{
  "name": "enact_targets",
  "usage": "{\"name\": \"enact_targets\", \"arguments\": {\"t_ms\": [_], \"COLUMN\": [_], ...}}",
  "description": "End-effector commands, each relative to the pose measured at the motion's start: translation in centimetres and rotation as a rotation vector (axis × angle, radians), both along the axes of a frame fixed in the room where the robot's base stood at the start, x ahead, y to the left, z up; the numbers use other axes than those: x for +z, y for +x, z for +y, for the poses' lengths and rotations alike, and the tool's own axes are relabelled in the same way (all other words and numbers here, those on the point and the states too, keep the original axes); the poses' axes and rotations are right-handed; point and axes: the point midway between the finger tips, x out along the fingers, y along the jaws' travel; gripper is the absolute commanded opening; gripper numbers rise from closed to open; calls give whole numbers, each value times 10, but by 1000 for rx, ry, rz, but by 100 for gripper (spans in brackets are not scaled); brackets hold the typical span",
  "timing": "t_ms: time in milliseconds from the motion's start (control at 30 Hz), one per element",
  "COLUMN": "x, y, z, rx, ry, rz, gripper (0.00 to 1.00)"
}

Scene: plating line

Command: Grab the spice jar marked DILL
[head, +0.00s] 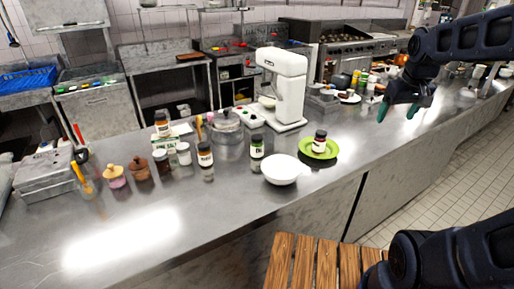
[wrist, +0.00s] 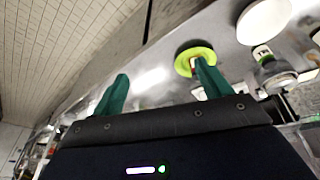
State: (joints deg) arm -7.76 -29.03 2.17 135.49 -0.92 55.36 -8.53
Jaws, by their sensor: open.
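A jar with a dark lid, green contents and a white label (head: 257,148) stands upright on the steel counter, left of and behind a white bowl (head: 281,170). Its label is too small to read for certain. A similar jar with red-brown contents (head: 319,143) stands on a lime-green plate (head: 332,152). Two more labelled jars with orange-brown contents, a front one (head: 205,156) and a back one (head: 162,126), stand further left. My gripper (head: 397,111) is open and empty above the counter, right of the plate. In the wrist view, its right green finger overlaps the plate (wrist: 181,64).
A white stand mixer (head: 283,88) stands behind the jars. A glass pot (head: 227,127), white jars (head: 183,154) and brown lidded pots (head: 139,168) crowd the left. The counter between plate and gripper is clear. A wooden slatted surface (head: 310,264) is in front.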

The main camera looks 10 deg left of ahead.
Motion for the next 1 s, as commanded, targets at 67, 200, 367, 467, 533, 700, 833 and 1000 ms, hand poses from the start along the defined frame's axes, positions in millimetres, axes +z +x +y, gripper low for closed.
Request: {"name": "enact_targets", "arguments": {"t_ms": [67,200,367,467,533,700,833,1000], "x": [1,1,-3,-9,-13,-30,-46,-72], "y": [20,50,83,101,113,139,155,170], "z": [17,48,88,115,136,188,231,289], "rx": [68,185,317,400,460,601,710,853], "ry": [-18,-47,-79,-96,-108,-135,-154,-175], "rz": [19,45,75,93,105,134,156,184], "gripper": [77,77,77,77,77,77,77,77]}}
